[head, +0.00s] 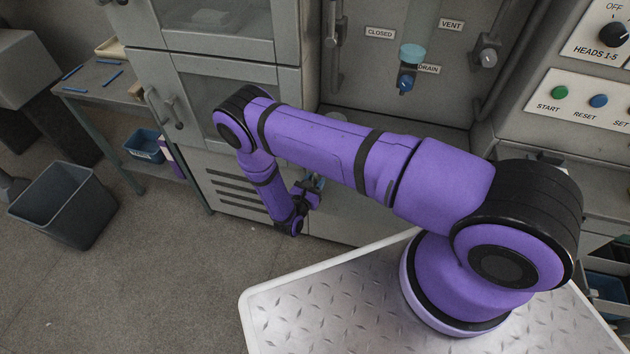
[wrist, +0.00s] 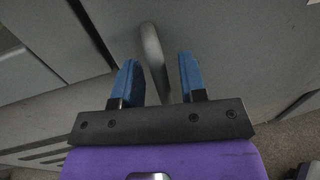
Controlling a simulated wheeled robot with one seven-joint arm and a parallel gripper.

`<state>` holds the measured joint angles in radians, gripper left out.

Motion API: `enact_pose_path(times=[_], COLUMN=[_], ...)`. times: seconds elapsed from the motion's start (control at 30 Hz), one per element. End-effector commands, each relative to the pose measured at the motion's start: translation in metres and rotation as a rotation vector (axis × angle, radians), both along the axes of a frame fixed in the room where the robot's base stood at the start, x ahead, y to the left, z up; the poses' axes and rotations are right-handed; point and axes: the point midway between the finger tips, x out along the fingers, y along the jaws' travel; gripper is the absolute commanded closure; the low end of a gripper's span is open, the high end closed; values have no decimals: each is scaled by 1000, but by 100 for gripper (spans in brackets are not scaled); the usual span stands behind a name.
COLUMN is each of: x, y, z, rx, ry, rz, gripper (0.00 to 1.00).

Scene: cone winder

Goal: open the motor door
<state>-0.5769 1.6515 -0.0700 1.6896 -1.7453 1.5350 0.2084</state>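My gripper (head: 312,184) is down in front of the lower grey panels of the machine. In the wrist view, my gripper (wrist: 157,58) has its two blue fingers apart. A curved grey bar handle (wrist: 150,42) stands out from a flat grey panel (wrist: 225,65) and shows in the gap between the fingers, closer to the left one. I cannot tell whether a finger touches it. In the head view the handle is hidden or too small behind my gripper. This lower panel (head: 345,217), probably the motor door, looks shut. No label on it shows.
A slotted panel (head: 236,192) lies left of my gripper. Glazed doors (head: 215,25) with a handle (head: 165,108) are above. A bin (head: 66,205) and a side table (head: 95,85) stand at left. The floor (head: 190,270) in front of the slotted panel is clear.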

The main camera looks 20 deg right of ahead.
Motion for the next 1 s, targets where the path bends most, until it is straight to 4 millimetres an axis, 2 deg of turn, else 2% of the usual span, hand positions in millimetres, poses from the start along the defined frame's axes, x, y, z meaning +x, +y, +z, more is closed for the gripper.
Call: enact_pose_path(times=[0.3, 0.33, 0.5, 0.8, 1.0], x=[2, 2, 2, -1, -23], y=[-2, -2, -2, 0, 11], z=[0, 0, 0, 0, 0], rx=[0, 0, 0, 0, -1], ry=[0, 0, 0, 0, 1], rz=[0, 1, 0, 10, 63], gripper=[62, 64, 100, 100, 100])
